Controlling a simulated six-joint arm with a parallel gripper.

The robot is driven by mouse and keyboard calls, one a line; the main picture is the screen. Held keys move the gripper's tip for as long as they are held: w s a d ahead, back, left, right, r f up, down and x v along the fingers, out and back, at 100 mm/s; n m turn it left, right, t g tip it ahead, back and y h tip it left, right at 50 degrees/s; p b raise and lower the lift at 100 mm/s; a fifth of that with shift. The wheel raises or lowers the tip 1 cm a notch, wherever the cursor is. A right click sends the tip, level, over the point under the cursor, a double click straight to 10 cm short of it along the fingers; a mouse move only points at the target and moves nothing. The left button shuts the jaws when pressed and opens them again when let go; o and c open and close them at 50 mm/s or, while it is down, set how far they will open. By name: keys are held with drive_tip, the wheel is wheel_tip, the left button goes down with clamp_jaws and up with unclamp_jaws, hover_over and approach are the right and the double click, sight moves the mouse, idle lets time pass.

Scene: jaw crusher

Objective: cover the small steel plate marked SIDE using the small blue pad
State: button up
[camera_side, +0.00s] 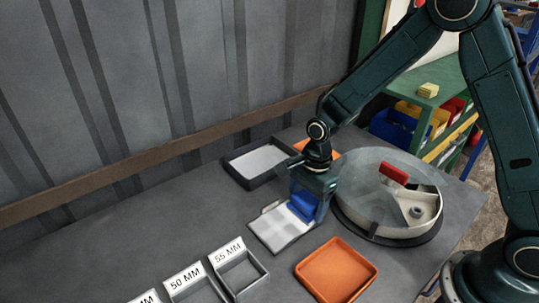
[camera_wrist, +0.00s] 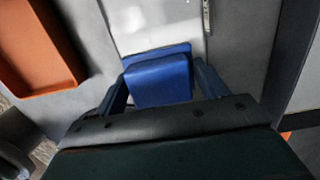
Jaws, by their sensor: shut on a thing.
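The small blue pad (camera_side: 301,206) is held between the fingers of my gripper (camera_side: 308,208), which is shut on it. In the wrist view the pad (camera_wrist: 160,80) sits between the two blue fingers of my gripper (camera_wrist: 162,84). A pale steel plate (camera_side: 277,229) lies flat on the bench, under and in front of the pad. In the wrist view the plate (camera_wrist: 150,22) shows beyond the pad, which overlaps its near part. I cannot read a SIDE mark on it, and cannot tell whether the pad touches it.
A round machine with a clear cover and red handle (camera_side: 393,173) stands close right of my gripper. An orange tray (camera_side: 372,270) lies in front, a dark tray (camera_side: 238,178) behind. Bins labelled 50 MM (camera_side: 186,279) and 55 MM (camera_side: 228,251) stand front left. The left bench is clear.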

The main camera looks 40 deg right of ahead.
sight(262, 239)
drive_tip(key=shift+a, duration=1.55)
drive_tip(key=shift+f, duration=0.1)
drive_tip(key=shift+a+f, duration=0.15)
drive_tip(key=shift+a, duration=1.5)
drive_tip(key=shift+a, duration=0.15)
drive_tip(key=shift+a, duration=1.5)
drive_tip(key=shift+a, duration=0.15)
drive_tip(key=shift+a, duration=1.5)
drive_tip(key=shift+w, duration=0.1)
